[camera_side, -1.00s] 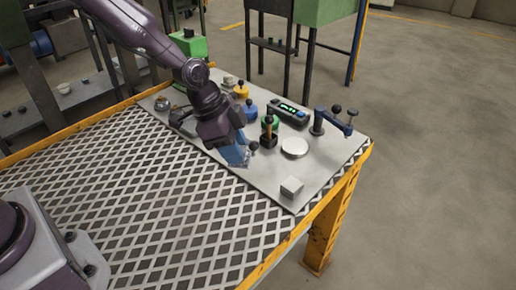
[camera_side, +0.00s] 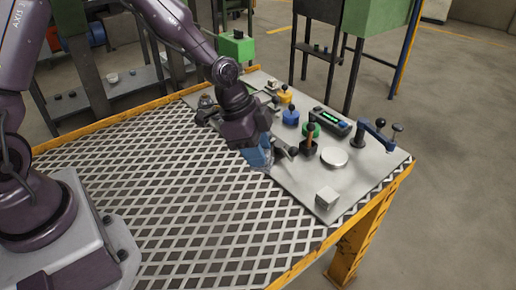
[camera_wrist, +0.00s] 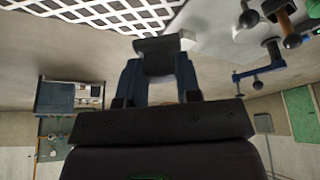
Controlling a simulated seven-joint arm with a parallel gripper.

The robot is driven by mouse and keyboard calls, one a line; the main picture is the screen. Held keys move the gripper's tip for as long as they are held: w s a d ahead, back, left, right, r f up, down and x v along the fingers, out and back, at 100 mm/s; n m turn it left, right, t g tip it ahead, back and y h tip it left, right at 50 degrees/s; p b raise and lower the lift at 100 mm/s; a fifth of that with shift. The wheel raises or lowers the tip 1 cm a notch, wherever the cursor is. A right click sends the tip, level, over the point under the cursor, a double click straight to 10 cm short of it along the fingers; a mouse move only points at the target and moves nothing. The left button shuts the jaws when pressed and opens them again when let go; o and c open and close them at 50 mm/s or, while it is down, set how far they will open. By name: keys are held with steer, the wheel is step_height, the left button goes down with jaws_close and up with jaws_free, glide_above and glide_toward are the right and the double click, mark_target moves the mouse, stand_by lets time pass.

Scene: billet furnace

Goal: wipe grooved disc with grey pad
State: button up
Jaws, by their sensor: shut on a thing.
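My gripper (camera_side: 258,156) hangs low over the left edge of the pale work plate, its blue fingers pointing down. In the wrist view, my gripper (camera_wrist: 159,62) is shut on a grey block-like piece that looks like the grey pad (camera_wrist: 158,45). In the side view the fingers hide most of it. A pale round disc (camera_side: 334,157), likely the grooved disc, lies flat on the plate to the right of my gripper, clear of it. No grooves can be made out at this size.
A pale grey block (camera_side: 327,198) sits near the plate's front corner. Around the disc stand a dark post with an orange-brown handle (camera_side: 309,140), a blue lever clamp (camera_side: 375,135) and a display box (camera_side: 330,122). A black-knobbed piece (camera_side: 291,151) stands close beside my gripper. The grating (camera_side: 170,195) is clear.

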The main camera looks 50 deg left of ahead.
steer(key=w+a+f+n+t+y, duration=0.1)
steer(key=w+a+n+t+y, duration=0.15)
steer(key=w+a+n, duration=0.95)
steer(key=shift+w+a+f+m+g, duration=0.1)
steer(key=shift+a+f+m, duration=0.45)
steer(key=shift+a+f, duration=0.45)
steer(key=shift+w+a+f+m+g, duration=0.15)
steer(key=shift+a+f+m, duration=0.5)
steer(key=shift+f, duration=0.6)
steer(key=shift+a+f+m+g, duration=0.1)
steer(key=shift+a+f+m, duration=0.4)
steer(key=shift+a+f, duration=0.55)
steer(key=shift+d+f, duration=0.15)
steer(key=shift+f, duration=0.55)
steer(key=shift+w+r, duration=0.3)
steer(key=shift+w, duration=0.25)
steer(key=shift+c, duration=0.3)
steer(key=shift+w+f, duration=0.1)
steer(key=shift+w, duration=0.25)
steer(key=shift+w+a+f, duration=0.1)
steer(key=shift+w+a, duration=0.05)
steer(key=shift+w, duration=0.4)
steer(key=shift+w+a+f, duration=0.1)
steer(key=shift+w, duration=0.45)
steer(key=shift+s+d, duration=0.2)
steer(key=shift+s, duration=1.7)
steer(key=shift+s+r, duration=0.1)
steer(key=shift+r, duration=0.15)
step_height(320, 180, up, 8)
